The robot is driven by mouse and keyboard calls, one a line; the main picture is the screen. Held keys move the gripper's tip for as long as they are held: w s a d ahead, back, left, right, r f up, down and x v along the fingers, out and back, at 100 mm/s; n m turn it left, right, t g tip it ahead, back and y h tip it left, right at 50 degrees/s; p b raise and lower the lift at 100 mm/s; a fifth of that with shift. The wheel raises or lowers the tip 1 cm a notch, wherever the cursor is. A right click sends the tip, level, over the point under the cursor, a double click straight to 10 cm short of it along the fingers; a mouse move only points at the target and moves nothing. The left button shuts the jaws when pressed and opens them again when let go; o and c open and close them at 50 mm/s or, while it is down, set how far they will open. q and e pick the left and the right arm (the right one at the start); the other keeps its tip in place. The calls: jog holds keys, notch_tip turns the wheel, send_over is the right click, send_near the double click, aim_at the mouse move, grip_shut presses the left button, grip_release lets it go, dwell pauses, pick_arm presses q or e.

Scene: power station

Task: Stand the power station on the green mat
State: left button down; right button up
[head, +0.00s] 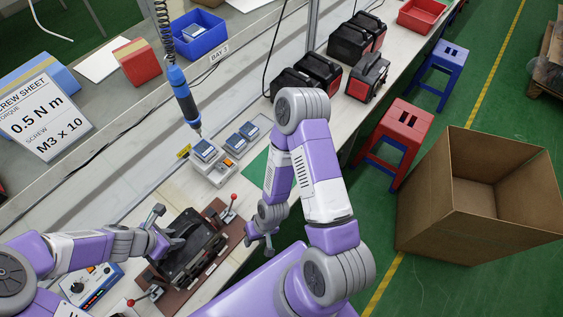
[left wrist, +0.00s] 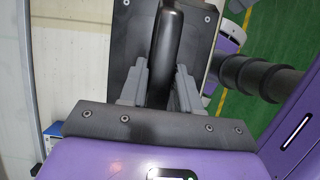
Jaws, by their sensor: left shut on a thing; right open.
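The black power station (head: 190,260) is at the front of the bench, over a brown fixture (head: 228,238) with red-knobbed levers. Whether it rests in the fixture or is slightly raised I cannot tell. My left gripper (head: 160,245) is shut on its black handle; in the left wrist view the handle (left wrist: 168,45) runs between the two grey fingers (left wrist: 160,90). My right gripper (head: 262,236) is open and empty, just right of the fixture. The green mat (head: 256,172) lies on the bench farther back, partly hidden by my right arm.
Several finished-looking black stations (head: 318,72) stand at the far bench end. A blue screwdriver (head: 182,92) hangs above a small white device (head: 210,158). A blue-fronted box (head: 92,284) stands left of the fixture. Stools (head: 402,128) and a cardboard box (head: 475,195) stand on the floor to the right.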

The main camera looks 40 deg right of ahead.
pick_arm(q)
jog(key=shift+r+p, duration=2.65)
jog(key=shift+r, duration=0.25)
pick_arm(e)
notch_tip(320, 180, up, 6)
jog(key=shift+f, duration=0.2)
pick_arm(q)
jog(key=shift+d, duration=0.1)
